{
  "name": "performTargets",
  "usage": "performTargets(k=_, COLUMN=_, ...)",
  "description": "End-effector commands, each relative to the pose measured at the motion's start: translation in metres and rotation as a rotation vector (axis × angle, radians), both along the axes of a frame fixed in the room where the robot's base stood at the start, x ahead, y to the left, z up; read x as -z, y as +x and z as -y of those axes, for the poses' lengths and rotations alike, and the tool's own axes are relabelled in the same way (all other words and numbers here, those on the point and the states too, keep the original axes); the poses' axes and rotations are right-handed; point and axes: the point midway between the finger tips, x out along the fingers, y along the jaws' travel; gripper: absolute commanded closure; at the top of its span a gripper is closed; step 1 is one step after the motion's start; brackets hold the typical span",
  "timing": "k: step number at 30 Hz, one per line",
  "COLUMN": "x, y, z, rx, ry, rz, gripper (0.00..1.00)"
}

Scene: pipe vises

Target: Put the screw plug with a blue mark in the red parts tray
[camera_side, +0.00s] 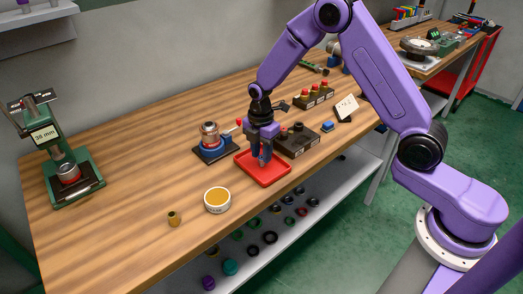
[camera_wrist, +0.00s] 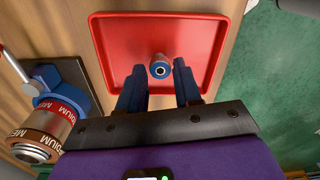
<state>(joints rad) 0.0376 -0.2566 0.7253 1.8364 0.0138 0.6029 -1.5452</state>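The red parts tray (camera_side: 279,177) lies on the wooden bench, and it fills the upper middle of the wrist view (camera_wrist: 105,42). The screw plug (camera_wrist: 160,67) is a small metal piece with a blue ring around a dark hole. It is inside the tray's outline and appears to stand on its floor. My gripper (camera_side: 262,157) points down over the tray. In the wrist view my gripper (camera_wrist: 159,72) is open, with its dark blue fingers on either side of the plug and a gap at each side. In the side view the fingers mostly hide the plug.
A vise with a blue and red ring (camera_side: 211,143) stands just left of the tray. A dark box with knobs (camera_side: 298,140) is close behind it on the right. A yellow-topped round container (camera_side: 217,200) and a brass fitting (camera_side: 174,218) are in front. A green press (camera_side: 68,165) stands far left.

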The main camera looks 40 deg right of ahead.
Motion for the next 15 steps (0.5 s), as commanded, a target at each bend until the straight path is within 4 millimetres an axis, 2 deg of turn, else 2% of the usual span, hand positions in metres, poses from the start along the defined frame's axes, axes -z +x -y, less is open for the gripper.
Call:
performTargets(k=11, x=-0.002, y=0.000, z=0.000, rx=0.000, ry=0.000, rz=0.001, gripper=0.49)
performTargets(k=15, x=-0.014, y=0.001, z=0.000, rx=0.000, ry=0.001, rz=0.005, gripper=0.49)
